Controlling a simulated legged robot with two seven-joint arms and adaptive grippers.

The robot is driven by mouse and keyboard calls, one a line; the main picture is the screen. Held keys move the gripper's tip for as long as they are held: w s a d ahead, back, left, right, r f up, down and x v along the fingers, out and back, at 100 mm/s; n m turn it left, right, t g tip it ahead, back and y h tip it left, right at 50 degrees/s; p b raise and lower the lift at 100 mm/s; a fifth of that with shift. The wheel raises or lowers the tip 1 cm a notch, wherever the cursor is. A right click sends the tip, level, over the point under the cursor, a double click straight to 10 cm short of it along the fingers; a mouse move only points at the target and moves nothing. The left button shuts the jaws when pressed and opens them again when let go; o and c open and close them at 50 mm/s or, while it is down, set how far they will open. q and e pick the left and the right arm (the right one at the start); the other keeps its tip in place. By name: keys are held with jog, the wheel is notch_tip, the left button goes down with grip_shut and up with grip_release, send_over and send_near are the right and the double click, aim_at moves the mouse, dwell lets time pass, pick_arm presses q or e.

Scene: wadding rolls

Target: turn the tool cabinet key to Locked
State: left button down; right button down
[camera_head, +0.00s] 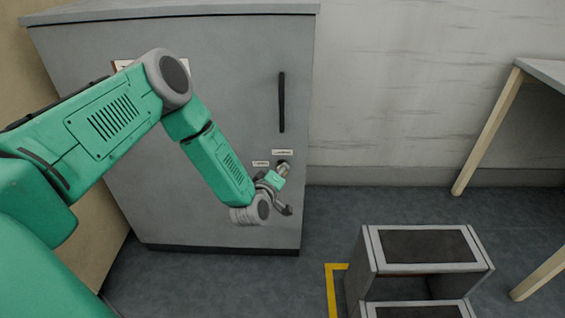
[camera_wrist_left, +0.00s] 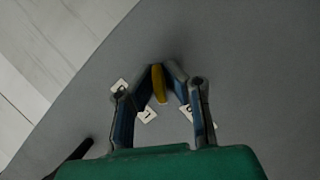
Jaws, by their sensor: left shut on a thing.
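The grey tool cabinet (camera_head: 215,110) stands against the wall in the head view. Two small white label plates, an upper one (camera_head: 282,152) and a left one (camera_head: 261,164), sit on its front beside the key spot. My left gripper (camera_head: 282,172) is at the cabinet front, just below the upper label. In the left wrist view the yellow key (camera_wrist_left: 158,84) is between the fingertips of my left gripper, which is shut on it. Small white labels (camera_wrist_left: 147,114) lie around it; their text is too small to read. The lock itself is hidden. My right gripper is out of view.
A black vertical handle (camera_head: 282,102) is on the cabinet front above the labels. A grey step stool (camera_head: 368,265) stands on the floor at the lower right, beside a yellow floor line (camera_head: 331,290). A wooden-legged table (camera_head: 488,130) is at the right.

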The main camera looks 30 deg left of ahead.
pick_arm(q)
jog(key=m+g+y+p, duration=0.1)
jog(key=m+p, duration=0.1)
jog(key=p, duration=0.1)
jog(key=shift+s+m, duration=0.1)
jog(key=shift+m, duration=0.3)
jog(key=m+g+y+p, duration=0.1)
jog(key=m+p, duration=0.1)
jog(key=shift+m+g, duration=0.3)
jog(key=shift+f+m+g+y+p, duration=0.2)
jog(key=shift+m+g+y+p, duration=0.6)
jog(key=shift+m, duration=0.6)
jog(key=c, duration=1.7)
grip_release()
jog(key=shift+r, duration=0.1)
